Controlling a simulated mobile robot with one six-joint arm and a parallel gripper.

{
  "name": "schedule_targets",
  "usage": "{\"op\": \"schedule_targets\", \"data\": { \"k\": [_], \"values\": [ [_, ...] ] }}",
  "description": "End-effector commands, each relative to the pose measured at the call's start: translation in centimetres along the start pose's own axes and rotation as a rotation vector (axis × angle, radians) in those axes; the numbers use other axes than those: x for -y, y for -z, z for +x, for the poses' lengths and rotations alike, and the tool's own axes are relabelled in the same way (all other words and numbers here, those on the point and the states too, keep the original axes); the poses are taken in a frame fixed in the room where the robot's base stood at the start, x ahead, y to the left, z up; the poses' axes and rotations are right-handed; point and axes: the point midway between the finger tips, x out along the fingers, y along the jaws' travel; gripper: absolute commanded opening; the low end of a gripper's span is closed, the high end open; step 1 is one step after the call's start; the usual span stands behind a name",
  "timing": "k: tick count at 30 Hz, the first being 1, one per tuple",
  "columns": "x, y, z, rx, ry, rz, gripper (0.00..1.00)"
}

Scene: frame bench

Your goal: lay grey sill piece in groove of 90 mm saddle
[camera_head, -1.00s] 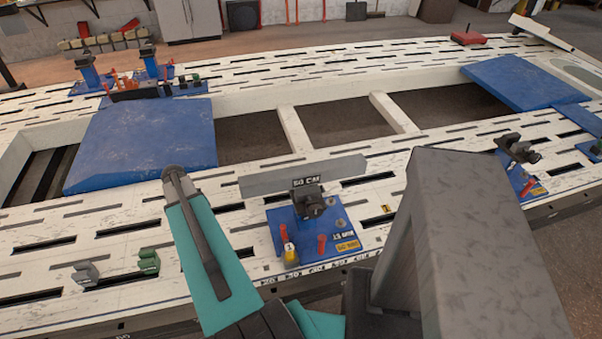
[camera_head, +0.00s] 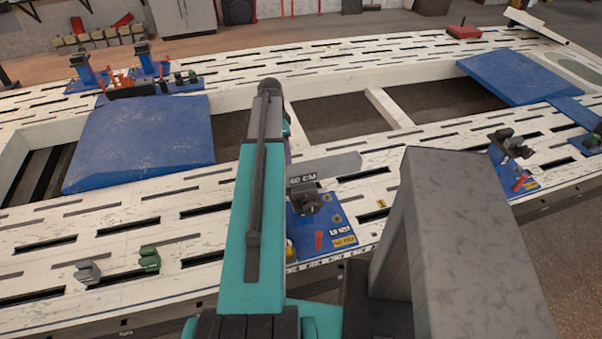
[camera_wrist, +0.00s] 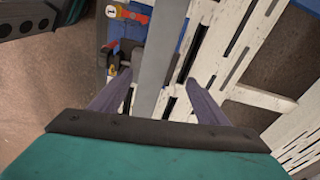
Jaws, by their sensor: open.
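The grey sill piece (camera_head: 338,168) is a long flat bar at the black holder (camera_head: 311,200) on a blue base plate (camera_head: 342,222). My arm hides the bar's left part in the head view. In the wrist view the bar (camera_wrist: 165,45) runs down between the fingers of my gripper (camera_wrist: 158,80). The fingers are open, one on each side, with a gap visible on both sides. I cannot tell their height relative to the bar, or which holder is the 90 mm saddle.
Another blue plate with a black holder (camera_head: 512,145) stands at the right. Small grey (camera_head: 87,272) and green (camera_head: 149,259) blocks sit at the front left of the slotted white bench (camera_head: 120,235). Red and yellow pegs stand on the near blue plate. Blue sloped panels (camera_head: 145,140) lie behind.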

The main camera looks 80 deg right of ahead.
Motion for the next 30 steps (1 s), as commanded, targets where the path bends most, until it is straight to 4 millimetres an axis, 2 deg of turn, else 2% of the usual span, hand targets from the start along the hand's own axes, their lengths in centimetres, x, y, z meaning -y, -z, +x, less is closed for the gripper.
{"op": "schedule_targets", "data": {
  "k": [1,3,7,22,30],
  "values": [
    [-0.3,1.6,-0.2,-0.002,-0.002,0.037,0.69],
    [-0.8,3.0,-0.3,-0.003,-0.005,0.077,0.69],
    [-1.3,4.5,-0.5,-0.005,-0.009,0.117,0.69],
    [-1.4,4.7,-0.2,-0.005,-0.01,0.124,0.69],
    [-1.4,4.7,2.1,-0.005,-0.01,0.123,0.69]
  ]
}}
